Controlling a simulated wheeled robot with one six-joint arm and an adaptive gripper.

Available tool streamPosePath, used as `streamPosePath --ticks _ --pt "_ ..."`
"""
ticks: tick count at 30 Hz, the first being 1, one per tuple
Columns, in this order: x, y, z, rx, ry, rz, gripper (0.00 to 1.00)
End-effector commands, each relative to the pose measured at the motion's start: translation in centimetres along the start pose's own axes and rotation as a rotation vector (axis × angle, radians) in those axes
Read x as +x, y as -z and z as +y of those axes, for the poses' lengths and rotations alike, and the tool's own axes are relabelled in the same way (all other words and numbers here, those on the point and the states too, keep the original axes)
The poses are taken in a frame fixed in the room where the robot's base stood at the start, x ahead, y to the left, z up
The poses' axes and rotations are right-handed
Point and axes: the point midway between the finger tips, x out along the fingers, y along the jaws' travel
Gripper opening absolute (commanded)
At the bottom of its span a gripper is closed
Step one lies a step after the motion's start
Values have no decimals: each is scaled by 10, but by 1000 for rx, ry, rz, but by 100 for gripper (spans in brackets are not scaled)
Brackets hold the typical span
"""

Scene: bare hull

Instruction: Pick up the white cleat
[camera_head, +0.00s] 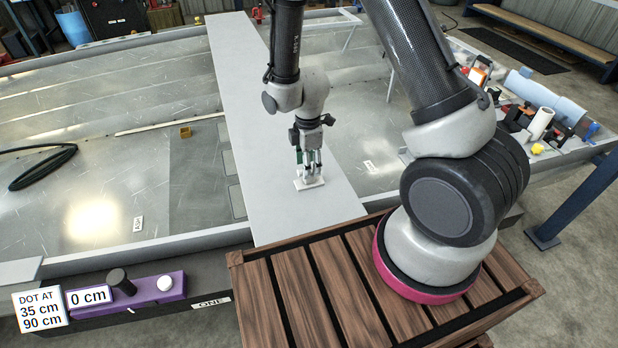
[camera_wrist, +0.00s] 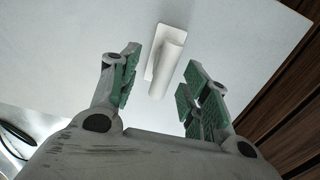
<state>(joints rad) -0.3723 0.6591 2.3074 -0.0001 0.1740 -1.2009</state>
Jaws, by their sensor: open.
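The white cleat (camera_wrist: 166,64) lies on a pale grey plank (camera_wrist: 60,40), with a flat base and a raised rounded bar. In the wrist view it sits just beyond and between the fingertips of my gripper (camera_wrist: 155,88), whose green-padded fingers are open on either side. Nothing is held. In the head view my gripper (camera_head: 309,170) points down over the plank, and the cleat (camera_head: 309,184) shows as a small white piece right under the fingers. My fingers partly hide it there, and I cannot tell the exact height gap.
A slatted wooden crate (camera_head: 330,285) stands in front of the plank. A purple block (camera_head: 150,293) with a black knob and white signs is at lower left. A black hose coil (camera_head: 42,166) lies left. A cluttered tray (camera_head: 545,150) is at right. The plank around the cleat is clear.

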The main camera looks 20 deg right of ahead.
Motion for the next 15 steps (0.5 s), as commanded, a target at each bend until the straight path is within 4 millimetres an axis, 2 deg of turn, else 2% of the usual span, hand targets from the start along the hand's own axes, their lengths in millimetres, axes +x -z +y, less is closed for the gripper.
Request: streamPosePath --ticks 7,15 --pt "38 -1 -5 1 3 -1 46" --pt "45 -1 -4 2 1 0 46"
